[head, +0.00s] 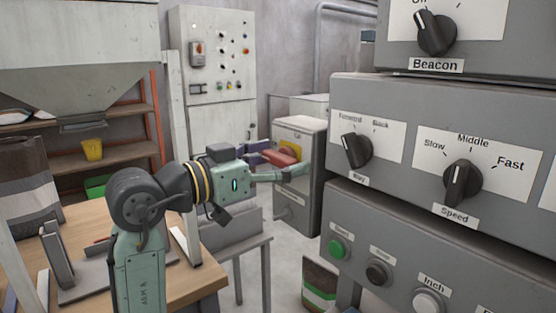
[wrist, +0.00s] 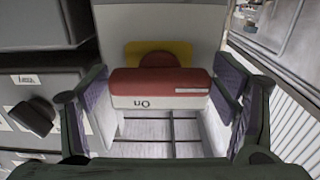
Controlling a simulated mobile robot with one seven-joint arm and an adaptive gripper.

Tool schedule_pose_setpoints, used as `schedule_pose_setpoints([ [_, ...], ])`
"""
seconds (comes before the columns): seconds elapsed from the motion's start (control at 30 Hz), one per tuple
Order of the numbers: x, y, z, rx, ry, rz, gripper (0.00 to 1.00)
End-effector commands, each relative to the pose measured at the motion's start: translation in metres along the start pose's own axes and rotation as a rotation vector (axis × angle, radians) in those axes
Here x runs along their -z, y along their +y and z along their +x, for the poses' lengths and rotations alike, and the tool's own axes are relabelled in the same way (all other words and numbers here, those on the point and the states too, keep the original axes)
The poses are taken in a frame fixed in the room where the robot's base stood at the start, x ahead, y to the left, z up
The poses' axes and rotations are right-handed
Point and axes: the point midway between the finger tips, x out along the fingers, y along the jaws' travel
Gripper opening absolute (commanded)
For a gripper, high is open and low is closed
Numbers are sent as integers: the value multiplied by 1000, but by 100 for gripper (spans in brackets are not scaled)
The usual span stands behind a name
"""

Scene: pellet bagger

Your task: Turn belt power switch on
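The belt power switch is a red rotary handle (wrist: 160,82) on a yellow plate (wrist: 135,52), on the front of a grey box (head: 307,150). In the wrist view a white strip below the red part reads "On", upside down. My gripper (wrist: 158,112) is open, with one purple-padded finger on each side of the handle. Small gaps seem to show between pads and handle; I see no clear contact. In the head view my gripper (head: 282,163) reaches the box front, and its fingers partly cover the handle (head: 280,158) and plate.
A large grey control panel (head: 400,190) with Beacon, Speed and other knobs and buttons fills the right. A wooden table (head: 205,270) stands at the lower left, with a grey metal stand (head: 240,222) beside it. A tall electrical cabinet (head: 220,90) stands behind.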

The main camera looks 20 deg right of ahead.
Motion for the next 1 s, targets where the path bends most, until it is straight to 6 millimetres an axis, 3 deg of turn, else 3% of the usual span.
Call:
schedule_pose_setpoints([
  [0.5,0,0,0,0,0,0,43],
  [1.0,-2,0,0,1,2,134,42],
])
